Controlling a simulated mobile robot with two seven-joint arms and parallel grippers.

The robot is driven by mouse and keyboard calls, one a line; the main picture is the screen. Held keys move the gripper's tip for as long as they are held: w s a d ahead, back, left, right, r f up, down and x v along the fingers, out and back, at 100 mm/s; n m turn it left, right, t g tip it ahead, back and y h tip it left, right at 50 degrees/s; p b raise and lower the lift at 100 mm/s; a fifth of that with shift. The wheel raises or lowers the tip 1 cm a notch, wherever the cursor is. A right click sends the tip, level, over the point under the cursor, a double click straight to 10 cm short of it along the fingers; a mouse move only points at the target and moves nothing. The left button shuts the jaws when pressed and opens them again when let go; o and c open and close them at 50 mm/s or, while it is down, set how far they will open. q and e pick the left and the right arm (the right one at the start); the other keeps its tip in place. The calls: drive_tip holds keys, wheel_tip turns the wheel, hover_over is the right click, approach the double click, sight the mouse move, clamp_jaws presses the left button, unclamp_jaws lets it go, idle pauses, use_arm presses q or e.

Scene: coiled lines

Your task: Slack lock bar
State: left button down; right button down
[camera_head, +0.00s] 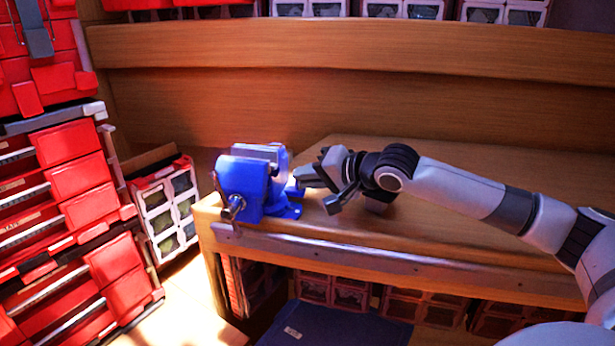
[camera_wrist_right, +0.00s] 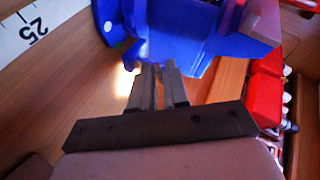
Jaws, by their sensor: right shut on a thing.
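A blue bench vise (camera_head: 240,186) stands at the left end of the wooden workbench, with a metal screw handle on its near left side. My right gripper (camera_head: 299,179) reaches in from the right, low against the vise's right side near its base. In the right wrist view the fingers (camera_wrist_right: 158,84) are close together, with their tips right at the underside of the blue vise (camera_wrist_right: 180,35). They are shut on a small part there, which I take as the lock bar; the fingers and the vise body hide most of it. My left gripper is not in view.
Red drawer units (camera_head: 75,185) stand left of the bench. A white-framed bin rack (camera_head: 168,212) is beside its left end. A metal strip (camera_head: 350,252) runs along the bench's front edge. The bench top (camera_head: 480,180) behind my right arm is clear.

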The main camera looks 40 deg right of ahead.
drive_tip(key=shift+d+f+n+g+y, duration=0.1)
drive_tip(key=shift+f+n+g+y, duration=0.25)
drive_tip(key=shift+n+y, duration=0.25)
drive_tip(key=c, duration=1.1)
unclamp_jaws()
drive_tip(key=shift+w, duration=0.1)
drive_tip(key=shift+r, duration=0.1)
drive_tip(key=shift+d+r, duration=0.1)
drive_tip(key=b+v, duration=0.1)
drive_tip(key=v, duration=0.4)
drive_tip(key=shift+b+v, duration=0.4)
drive_tip(key=shift+v, duration=0.6)
drive_tip(key=shift+c, duration=0.3)
